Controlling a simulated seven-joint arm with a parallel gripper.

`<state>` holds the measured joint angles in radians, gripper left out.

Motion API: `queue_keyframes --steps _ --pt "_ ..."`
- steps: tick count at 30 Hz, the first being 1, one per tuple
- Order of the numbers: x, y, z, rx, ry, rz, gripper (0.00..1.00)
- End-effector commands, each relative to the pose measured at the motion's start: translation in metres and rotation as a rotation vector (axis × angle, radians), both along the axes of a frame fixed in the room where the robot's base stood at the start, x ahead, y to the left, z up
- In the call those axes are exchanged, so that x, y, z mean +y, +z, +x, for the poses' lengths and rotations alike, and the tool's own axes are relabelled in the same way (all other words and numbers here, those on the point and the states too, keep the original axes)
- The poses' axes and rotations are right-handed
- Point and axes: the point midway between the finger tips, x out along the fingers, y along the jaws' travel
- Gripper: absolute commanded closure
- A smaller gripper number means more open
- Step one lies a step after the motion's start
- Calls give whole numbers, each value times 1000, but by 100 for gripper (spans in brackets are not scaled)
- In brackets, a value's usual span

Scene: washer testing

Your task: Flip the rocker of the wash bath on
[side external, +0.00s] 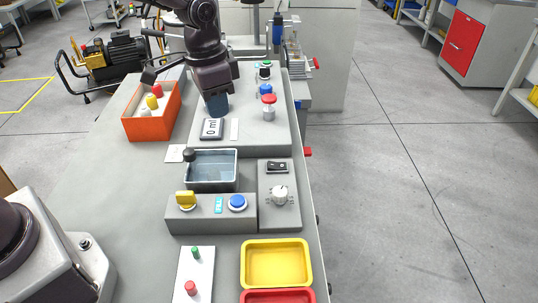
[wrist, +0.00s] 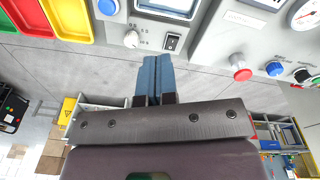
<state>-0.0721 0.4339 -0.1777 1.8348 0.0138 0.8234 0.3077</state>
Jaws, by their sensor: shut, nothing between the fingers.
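The wash bath (side external: 212,184) is a grey-rimmed basin of clear liquid in the middle of the bench. The black rocker (side external: 277,167) sits on a grey panel to its right, above a white knob (side external: 280,195). Which way the rocker is tipped I cannot tell. In the wrist view the rocker (wrist: 172,42) lies just right of the blue fingertips, and part of the bath (wrist: 168,12) shows at the top. My gripper (side external: 218,108) is shut and empty, with its blue fingers over the raised grey unit behind the bath. The fingers (wrist: 154,62) are together in the wrist view.
An orange box (side external: 151,126) stands left. Yellow and blue knobs (side external: 237,203) are in front of the bath, with a yellow tray (side external: 275,266) nearer. The left bench top is mostly clear.

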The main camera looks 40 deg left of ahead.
Motion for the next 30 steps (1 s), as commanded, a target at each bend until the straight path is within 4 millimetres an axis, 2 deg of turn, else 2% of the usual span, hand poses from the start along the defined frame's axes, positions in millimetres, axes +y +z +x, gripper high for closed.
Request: queue_keyframes --steps 1,6,8,11,15,25,30 --pt "-4 -15 13 7 -36 -14 100" --pt "-17 -47 53 -20 -169 -53 100" --pt "-21 -52 67 -50 -221 -63 100" --pt "-25 -39 90 -130 -306 -58 100" --pt "-25 -37 92 -150 -369 -49 100" --pt "-24 -37 92 -149 -377 -48 100" --pt "-26 -48 93 -147 -377 -48 100"
